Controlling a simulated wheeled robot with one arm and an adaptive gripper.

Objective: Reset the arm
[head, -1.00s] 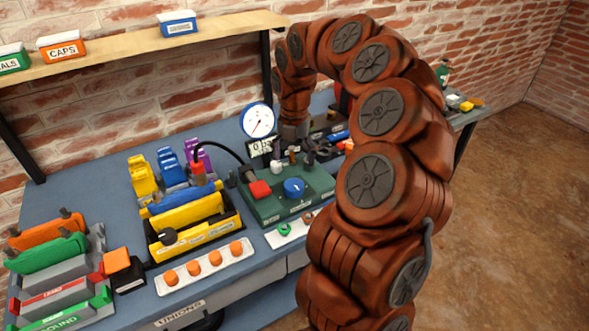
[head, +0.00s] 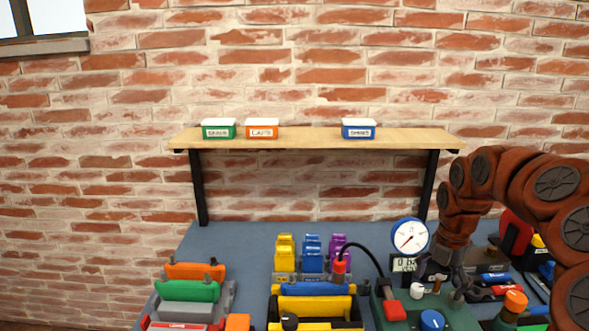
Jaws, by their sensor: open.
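My arm (head: 520,190) comes in from the right edge and bends down at its end. My gripper (head: 440,280) points down, open, over the green test station (head: 460,312) on the bench. The fingertips are small and dark here, and I cannot tell whether they touch anything. A white knob (head: 417,290) and a red block (head: 394,310) are on the station, just left of the gripper. A round gauge (head: 409,235) and a digital readout (head: 403,264) stand behind and to the left of it.
The blue bench (head: 255,245) has colored holders, including a yellow one (head: 285,255), a purple one (head: 340,248) and a green one (head: 187,291). A wooden shelf (head: 300,140) with three labeled bins hangs above. Tools (head: 490,290) lie to the right. Air left of the arm is free.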

